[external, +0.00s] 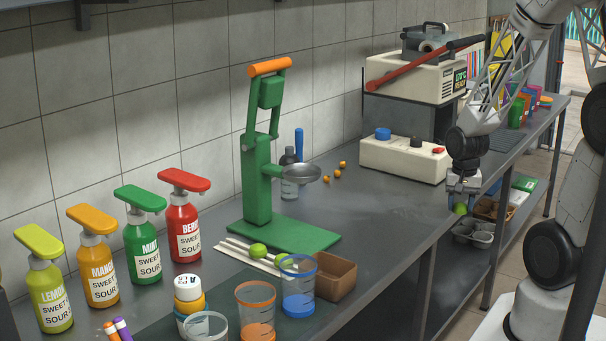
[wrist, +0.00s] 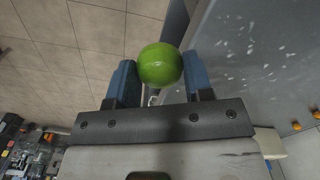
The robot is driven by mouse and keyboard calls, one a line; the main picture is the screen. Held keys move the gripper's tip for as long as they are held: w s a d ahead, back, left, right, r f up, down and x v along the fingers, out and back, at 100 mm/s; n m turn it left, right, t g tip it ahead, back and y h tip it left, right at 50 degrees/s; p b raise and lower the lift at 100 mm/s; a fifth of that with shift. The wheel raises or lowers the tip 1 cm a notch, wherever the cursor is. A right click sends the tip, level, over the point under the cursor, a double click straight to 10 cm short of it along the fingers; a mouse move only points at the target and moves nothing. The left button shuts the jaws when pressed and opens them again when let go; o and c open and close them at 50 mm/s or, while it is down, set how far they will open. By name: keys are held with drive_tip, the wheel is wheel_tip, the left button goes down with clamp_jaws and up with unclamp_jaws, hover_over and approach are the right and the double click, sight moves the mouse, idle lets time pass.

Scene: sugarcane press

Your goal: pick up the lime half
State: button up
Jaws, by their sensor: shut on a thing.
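My gripper (external: 461,196) hangs fingers down beside the counter's front edge, right of the middle in the external view. It is shut on the lime half (external: 460,209), which shows as a small green shape below the fingers. In the wrist view the lime half (wrist: 160,64) is a rounded green dome between the two blue fingers of my gripper (wrist: 158,80). Its cut face cannot be made out.
The metal counter (external: 395,222) is clear between the press and my gripper. Pump bottles (external: 140,245) line the left. Cups (external: 297,285) and a brown box (external: 335,276) stand in front. A cream machine (external: 403,158) is behind my gripper. Metal cups (external: 474,232) sit below it.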

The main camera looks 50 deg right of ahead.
drive_tip(key=shift+s+a+r, duration=0.2)
drive_tip(key=shift+s+a, duration=0.25)
drive_tip(key=shift+s, duration=0.35)
drive_tip(key=shift+s+a+r, duration=0.15)
drive_tip(key=shift+s+a, duration=0.25)
drive_tip(key=shift+s, duration=0.35)
